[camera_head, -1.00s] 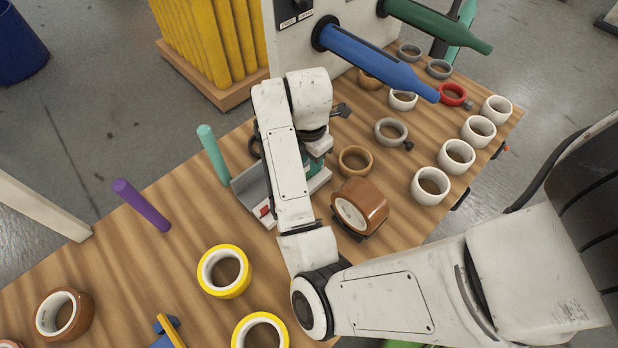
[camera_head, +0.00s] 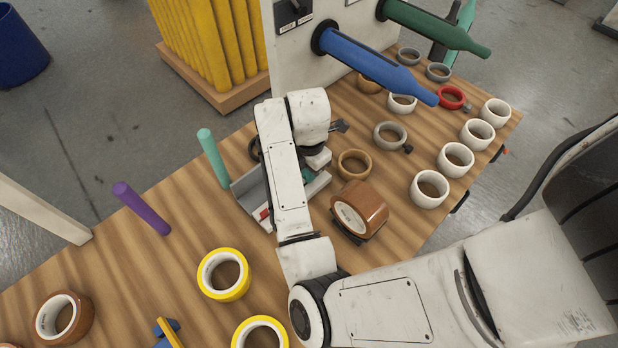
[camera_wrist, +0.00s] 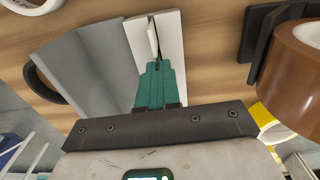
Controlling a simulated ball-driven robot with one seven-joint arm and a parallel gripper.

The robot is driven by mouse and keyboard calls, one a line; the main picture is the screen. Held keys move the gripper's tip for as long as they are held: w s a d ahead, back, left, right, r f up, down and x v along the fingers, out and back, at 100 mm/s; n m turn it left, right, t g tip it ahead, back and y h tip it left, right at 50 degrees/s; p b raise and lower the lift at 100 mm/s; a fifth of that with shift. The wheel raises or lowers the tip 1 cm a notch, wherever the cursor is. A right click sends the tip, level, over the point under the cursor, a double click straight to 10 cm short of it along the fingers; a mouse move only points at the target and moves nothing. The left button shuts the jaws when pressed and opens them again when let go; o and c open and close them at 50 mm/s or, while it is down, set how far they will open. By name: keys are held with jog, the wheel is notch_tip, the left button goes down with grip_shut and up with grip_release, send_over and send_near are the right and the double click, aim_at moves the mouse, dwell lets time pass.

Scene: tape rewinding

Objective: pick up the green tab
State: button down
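In the wrist view my gripper (camera_wrist: 158,72) has teal-green fingers that lie close together in front of the dark crossbar. Their tips point at a white slotted block (camera_wrist: 172,38) beside a grey angled metal plate (camera_wrist: 90,68). I cannot make out a green tab separate from the green fingers, nor anything held between them. In the head view my forearm covers most of the gripper; a little green shows beside the grey holder (camera_head: 250,192), which has a small red patch. The white block is partly hidden there too.
A brown tape roll (camera_head: 362,208) stands on a dark stand right of the holder. A teal peg (camera_head: 212,157) and a purple peg (camera_head: 140,207) stand to the left. Blue (camera_head: 370,62) and green (camera_head: 435,27) spindles jut out behind. Yellow rolls (camera_head: 223,275) lie in front.

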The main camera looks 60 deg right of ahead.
jog(key=shift+r, duration=0.1)
dwell(0.3)
notch_tip(320, 180, up, 10)
jog(key=p, duration=0.3)
jog(key=shift+p, duration=0.4)
